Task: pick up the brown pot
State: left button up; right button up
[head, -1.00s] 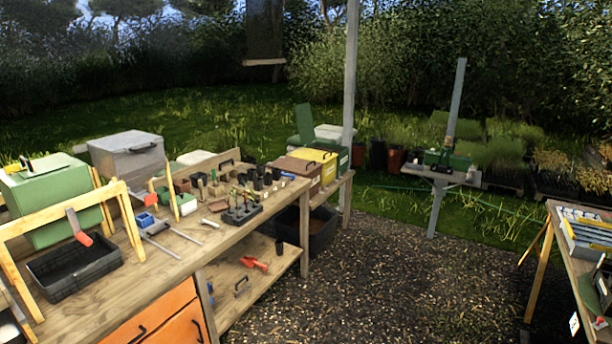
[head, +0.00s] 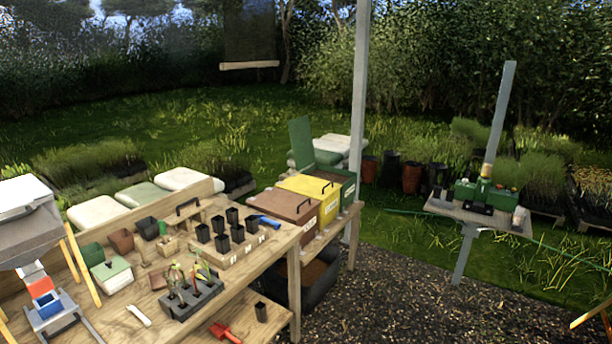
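A small brown pot (head: 122,241) stands upright on the wooden workbench (head: 262,271), near its back edge. It is beside a dark green pot (head: 91,254) and a light green box with a pale lid (head: 110,274). A black pot (head: 148,228) stands just to its right. Neither of my grippers shows in the head view.
Several black pots (head: 222,243) stand in a wooden holder on the bench. A black tray with seedlings (head: 190,297) is in front. Brown, yellow and green bins (head: 292,209) stand at the bench's right end. Gravel ground (head: 400,290) lies open to the right.

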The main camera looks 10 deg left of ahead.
aim_at(122, 242)
jog(key=u, duration=0.25)
jog(key=i, duration=1.25)
jog(key=u, duration=1.45)
jog(key=i, duration=0.85)
jog(key=u, duration=0.95)
